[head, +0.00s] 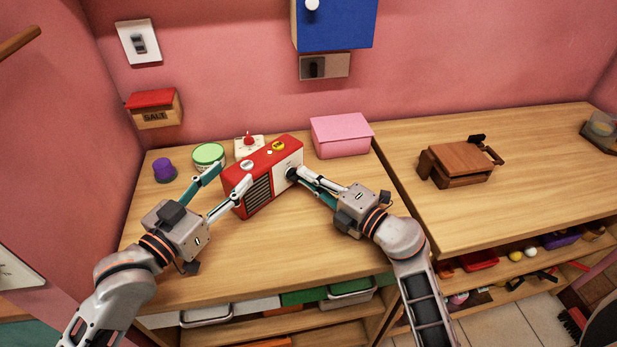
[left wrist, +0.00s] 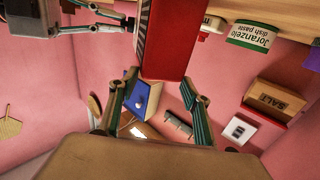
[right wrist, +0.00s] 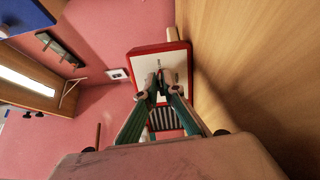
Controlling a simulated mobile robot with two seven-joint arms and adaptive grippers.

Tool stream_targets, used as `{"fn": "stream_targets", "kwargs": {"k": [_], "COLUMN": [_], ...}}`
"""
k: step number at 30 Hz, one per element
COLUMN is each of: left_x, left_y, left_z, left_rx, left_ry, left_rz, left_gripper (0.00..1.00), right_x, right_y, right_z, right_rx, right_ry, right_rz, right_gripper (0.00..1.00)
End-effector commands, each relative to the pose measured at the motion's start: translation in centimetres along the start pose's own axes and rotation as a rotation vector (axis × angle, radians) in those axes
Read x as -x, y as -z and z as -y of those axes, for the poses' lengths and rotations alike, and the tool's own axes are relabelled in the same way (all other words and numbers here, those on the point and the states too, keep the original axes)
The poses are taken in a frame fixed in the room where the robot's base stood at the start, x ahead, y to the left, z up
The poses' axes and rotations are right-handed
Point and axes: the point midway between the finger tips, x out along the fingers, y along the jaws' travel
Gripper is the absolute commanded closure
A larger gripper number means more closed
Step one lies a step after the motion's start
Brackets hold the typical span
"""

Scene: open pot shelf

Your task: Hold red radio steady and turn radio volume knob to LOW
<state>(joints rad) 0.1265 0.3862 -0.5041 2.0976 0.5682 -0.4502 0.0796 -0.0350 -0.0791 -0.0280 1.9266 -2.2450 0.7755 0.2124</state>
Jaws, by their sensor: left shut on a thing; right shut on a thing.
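The red radio (head: 262,163) stands on the wooden counter, with a red top, a white front and a dark slatted grille. My left gripper (head: 234,174) is shut on its left end, one finger on either side, as the left wrist view shows on the red casing (left wrist: 172,52). My right gripper (head: 297,176) is shut on the dark volume knob (head: 291,174) at the radio's white front. In the right wrist view its fingertips (right wrist: 160,82) meet at the white face (right wrist: 148,64) and mostly hide the knob. I cannot read the knob's setting.
A green-lidded tub (head: 208,155), a purple object (head: 164,170) and a small white box with a red top (head: 248,146) stand behind the radio's left. A pink box (head: 341,136) stands to its right. A brown wooden object (head: 461,162) sits on the right counter. The front counter is clear.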

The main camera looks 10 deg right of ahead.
Motion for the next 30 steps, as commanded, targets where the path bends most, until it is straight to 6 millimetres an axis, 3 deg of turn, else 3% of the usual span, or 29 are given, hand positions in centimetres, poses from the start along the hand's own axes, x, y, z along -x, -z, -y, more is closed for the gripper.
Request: {"fn": "stream_targets", "kwargs": {"k": [20, 23, 30], "left_x": [-0.04, -0.04, -0.01], "left_y": [0.05, 0.04, 0.03], "left_z": [0.17, 0.16, 0.09], "left_rx": [-0.003, -0.003, -0.002], "left_ry": [0.003, 0.003, 0.002], "left_rz": [-0.001, -0.001, 0.0], "left_gripper": [0.95, 0.95, 0.95], "right_x": [-0.04, -0.03, -0.02], "right_y": [0.48, 0.45, 0.21], "right_z": [0.2, 0.22, 0.15], "right_rx": [-0.074, -0.073, -0.069], "right_ry": [0.002, 0.002, 0.001], "right_rz": [-0.011, -0.01, -0.005], "right_gripper": [1.0, 0.76, 0.76]}}
